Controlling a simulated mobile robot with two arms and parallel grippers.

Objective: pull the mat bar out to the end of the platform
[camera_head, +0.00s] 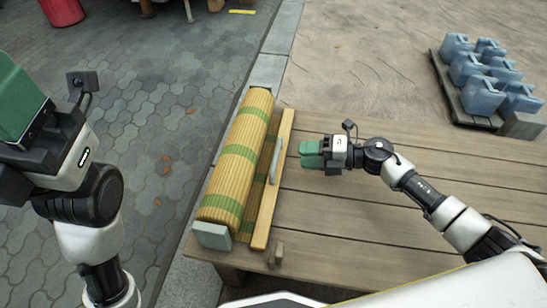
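The rolled mat (240,155), yellow straw with green bands, lies along the left end of the wooden platform (400,215). The mat bar (265,205), a pale wooden bar, lies along the roll's right side. It has a grey handle (276,161) near its middle. My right gripper (306,155) is just right of the bar, pointing left at the handle, with a gap between them. Its two green fingers sit close together and hold nothing. My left gripper (22,95) is at the far left, over the paving and away from the mat. Only part of its green fingers shows.
A grey block (213,236) sits at the roll's near end, and a small wooden stop (275,254) is at the platform's near edge. The boards to the right are clear beyond my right arm. Several blue containers (483,95) stand on a pallet at the upper right.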

